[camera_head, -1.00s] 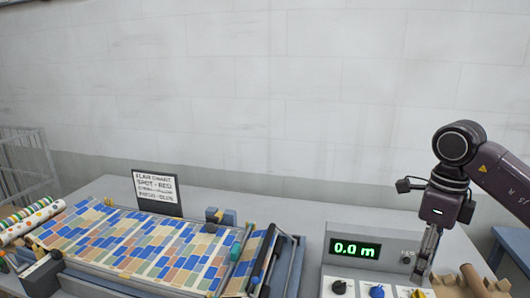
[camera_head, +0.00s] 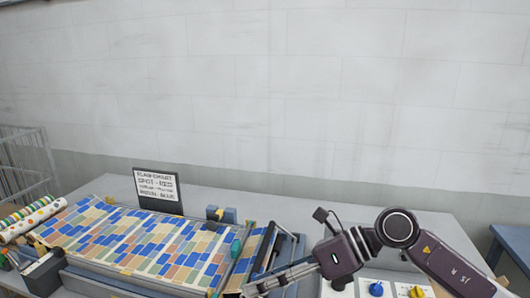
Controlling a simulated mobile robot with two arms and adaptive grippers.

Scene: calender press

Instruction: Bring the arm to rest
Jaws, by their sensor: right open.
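My right arm (camera_head: 455,268) comes in from the right, low over the bench. Its gripper (camera_head: 250,288) lies almost level and points left, with its fingertips by the right end of the calender press (camera_head: 110,285). It is open, and I see nothing between its fingers. Its wrist covers the control box's display. My left gripper is not in view.
A patterned sheet (camera_head: 130,243) of coloured blocks lies on the press. A flaw chart sign (camera_head: 157,186) stands behind it. Blue (camera_head: 376,289) and yellow (camera_head: 416,292) knobs show on the control box (camera_head: 396,284). Patterned rolls (camera_head: 30,219) lie at left. The bench's back right is clear.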

